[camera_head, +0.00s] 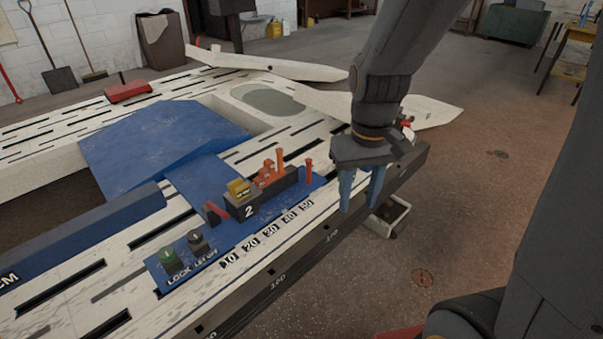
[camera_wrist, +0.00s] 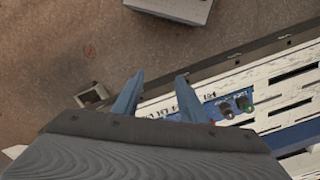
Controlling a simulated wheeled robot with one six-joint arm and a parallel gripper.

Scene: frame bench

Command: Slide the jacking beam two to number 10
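The carriage marked 2 (camera_head: 249,211) is a dark block with a yellow top piece (camera_head: 239,188) and orange-red upright parts (camera_head: 270,171). It sits on the blue plate beside a printed scale. The number 10 (camera_head: 229,260) is at the scale's near left end; 50 (camera_head: 306,204) is at its far right end. I cannot tell exactly which number the block lines up with. My gripper (camera_head: 360,189) is open and empty, pointing down to the right of the scale near the bench edge. Its blue fingers (camera_wrist: 158,78) stand apart in the wrist view; the carriage is hidden there.
A green button (camera_head: 170,257) marked LOCK and a dark LET OFF button (camera_head: 197,240) stand left of the scale. A separate red pin (camera_head: 308,172) stands beyond the carriage. A pale tray (camera_head: 390,215) is below the bench edge. Floor at right is mostly clear.

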